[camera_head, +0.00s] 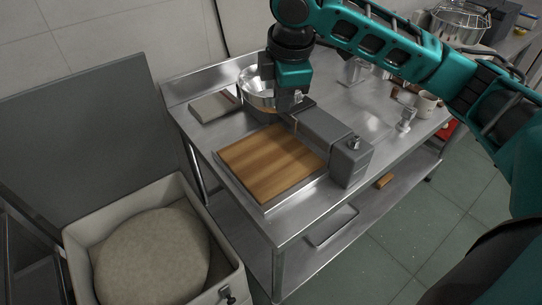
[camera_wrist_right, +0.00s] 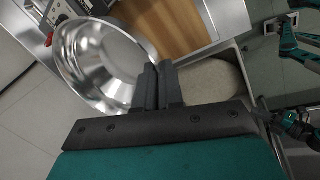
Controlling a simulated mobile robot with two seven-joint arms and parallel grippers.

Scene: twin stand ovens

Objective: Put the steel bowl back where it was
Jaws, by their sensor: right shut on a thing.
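The steel bowl (camera_head: 257,90) is at the back left of the steel table (camera_head: 392,117), behind the wooden board. My right gripper (camera_head: 288,101) is at the bowl's right side, shut on its rim. In the right wrist view the shiny, empty bowl (camera_wrist_right: 98,62) is beside the two closed fingers (camera_wrist_right: 158,84), which meet its rim. The gripper hides part of the bowl in the head view. I cannot tell whether the bowl's base touches the tabletop. My left gripper is not in view.
A wooden board (camera_head: 268,163) and a grey boxy device (camera_head: 336,150) lie just in front. A flat grey slab (camera_head: 212,106) is left of the bowl. A pale bin (camera_head: 229,272) stands at lower left. A mug (camera_head: 427,104) is on the right.

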